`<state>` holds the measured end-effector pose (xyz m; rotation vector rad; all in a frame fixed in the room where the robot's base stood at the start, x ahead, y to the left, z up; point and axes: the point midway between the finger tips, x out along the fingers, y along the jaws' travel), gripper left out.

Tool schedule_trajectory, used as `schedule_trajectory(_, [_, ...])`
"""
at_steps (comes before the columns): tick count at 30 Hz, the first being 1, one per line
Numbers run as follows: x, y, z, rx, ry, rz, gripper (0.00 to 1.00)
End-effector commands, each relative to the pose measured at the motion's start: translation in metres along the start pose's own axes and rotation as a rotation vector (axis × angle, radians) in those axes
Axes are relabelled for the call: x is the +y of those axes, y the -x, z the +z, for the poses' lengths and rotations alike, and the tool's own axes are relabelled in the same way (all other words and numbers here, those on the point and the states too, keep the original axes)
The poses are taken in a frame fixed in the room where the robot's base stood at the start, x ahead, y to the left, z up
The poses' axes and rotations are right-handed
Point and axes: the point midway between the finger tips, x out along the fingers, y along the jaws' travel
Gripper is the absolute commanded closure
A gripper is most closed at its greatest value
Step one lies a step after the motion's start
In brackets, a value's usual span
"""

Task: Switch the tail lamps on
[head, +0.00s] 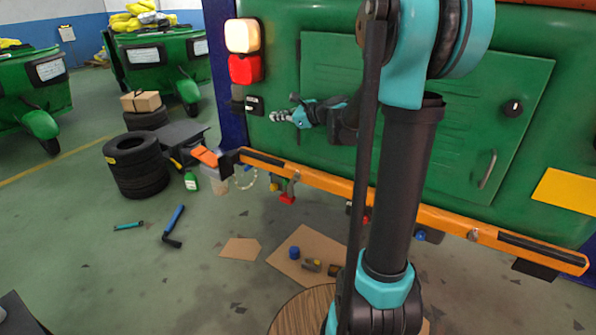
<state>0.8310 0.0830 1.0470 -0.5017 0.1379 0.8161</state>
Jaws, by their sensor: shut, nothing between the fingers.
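Two tail lamps sit on the green rear panel near its left edge: a cream lamp (242,35) above a red lamp (246,69). My gripper (280,116), teal and black with grey fingertips, is shut and empty. It points left, just right of and slightly below the switch box in the picture. I cannot tell whether the fingertips touch the panel.
An orange bumper bar (330,183) crosses below the panel. A hatch with a black knob (513,108) and a handle (487,169) is at right, partly behind my arm. Stacked tyres (137,165), a green bottle (191,181) and tools are on the floor at left.

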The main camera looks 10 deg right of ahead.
Motion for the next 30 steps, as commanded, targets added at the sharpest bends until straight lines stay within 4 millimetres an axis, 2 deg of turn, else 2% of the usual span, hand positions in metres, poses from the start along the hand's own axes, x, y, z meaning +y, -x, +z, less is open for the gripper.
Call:
schedule_trajectory(3, [-0.001,0.023,0.0,0.001,-0.002,-0.003,1.0])
schedule_trajectory(14, [0.001,0.086,-0.001,0.003,0.004,-0.001,1.0])
schedule_trajectory(20, [0.037,0.086,-0.018,0.078,0.191,0.06,1.0])
schedule_trajectory(30, [0.088,0.097,-0.05,0.189,0.491,0.171,1.0])
